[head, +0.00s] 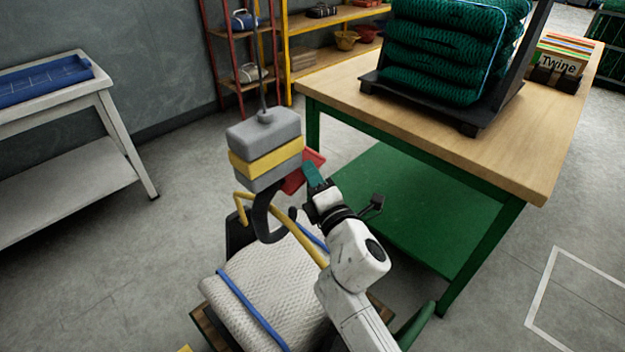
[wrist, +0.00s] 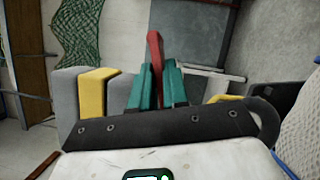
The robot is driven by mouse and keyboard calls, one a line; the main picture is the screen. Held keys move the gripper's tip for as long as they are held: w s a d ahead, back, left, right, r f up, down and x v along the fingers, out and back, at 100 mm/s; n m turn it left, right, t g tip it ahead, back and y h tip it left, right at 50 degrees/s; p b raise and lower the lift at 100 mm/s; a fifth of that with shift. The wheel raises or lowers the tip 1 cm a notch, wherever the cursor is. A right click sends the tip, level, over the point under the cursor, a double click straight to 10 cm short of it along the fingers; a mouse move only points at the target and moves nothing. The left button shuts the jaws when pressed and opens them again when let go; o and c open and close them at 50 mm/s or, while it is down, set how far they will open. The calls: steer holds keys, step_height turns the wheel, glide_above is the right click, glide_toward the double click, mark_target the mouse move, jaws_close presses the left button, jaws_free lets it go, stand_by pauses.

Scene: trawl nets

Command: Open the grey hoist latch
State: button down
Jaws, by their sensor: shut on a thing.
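The grey hoist block (head: 262,138) with a yellow band hangs from a cable, and a dark hook (head: 266,222) curves below it. A red latch lever (head: 292,183) sticks out from its right side. My gripper (head: 313,172), with teal fingers, reaches the lever from the right. In the wrist view, the red lever (wrist: 155,52) stands between the two teal fingers, which are shut on it. The hoist block (wrist: 92,92) shows there on its side, left of the fingers. The fingers hide part of the lever.
A wooden-topped bench (head: 505,150) with green legs stands right of my arm, bearing stacked green nets (head: 440,55). A white net bundle (head: 275,285) with blue straps lies below the hook. A white table (head: 120,125) with a blue tray (head: 45,80) is at left.

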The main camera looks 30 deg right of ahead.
stand_by(0.4)
steer(key=c, duration=1.2)
jaws_free()
steer(key=shift+r, duration=0.1)
